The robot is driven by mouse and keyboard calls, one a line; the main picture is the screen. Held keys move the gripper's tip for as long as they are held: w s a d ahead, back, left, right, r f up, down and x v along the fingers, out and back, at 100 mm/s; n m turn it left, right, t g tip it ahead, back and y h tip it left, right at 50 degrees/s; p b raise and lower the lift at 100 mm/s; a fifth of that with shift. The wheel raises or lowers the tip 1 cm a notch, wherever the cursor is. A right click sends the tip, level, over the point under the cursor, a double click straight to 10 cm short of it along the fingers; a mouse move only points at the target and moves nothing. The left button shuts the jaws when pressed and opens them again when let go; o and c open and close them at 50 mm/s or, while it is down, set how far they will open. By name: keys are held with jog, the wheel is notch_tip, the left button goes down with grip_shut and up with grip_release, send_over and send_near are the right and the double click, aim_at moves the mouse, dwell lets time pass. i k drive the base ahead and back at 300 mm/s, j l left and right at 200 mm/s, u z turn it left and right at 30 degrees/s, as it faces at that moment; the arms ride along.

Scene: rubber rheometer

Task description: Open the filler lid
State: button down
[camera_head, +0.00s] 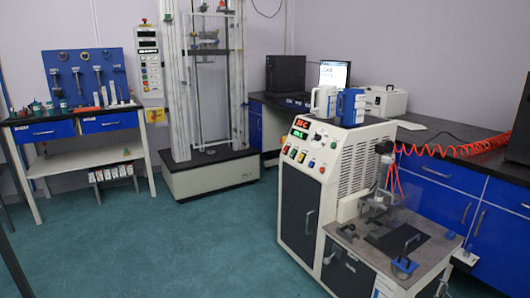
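A white and dark grey machine (298,208) with a red digital display, coloured buttons and a black front door stands right of centre. A white jug-like container (323,101) and a blue one (350,106) stand on its top. Its lower front part has a grey worktop (352,243) with a black plate (398,238) and a vertical press column. A small blue round part with a handle (404,266) sits near the worktop's front right. I cannot tell which part is the filler lid, or whether it is open or shut. My gripper is not in view.
A blue-drawered bench (80,125) with tools and small items stands at the left. A tall testing frame (205,95) stands behind. A dark-topped counter (455,140) with a red coiled hose (455,150) runs along the right. Green floor (160,250) is clear at left and centre.

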aim_at(402, 262)
jog(key=i+l+z, duration=0.1)
jog(key=i+l, duration=0.3)
jog(key=i, duration=0.15)
jog(key=i+l+z, duration=0.1)
jog(key=i+l, duration=0.3)
jog(key=i, duration=0.1)
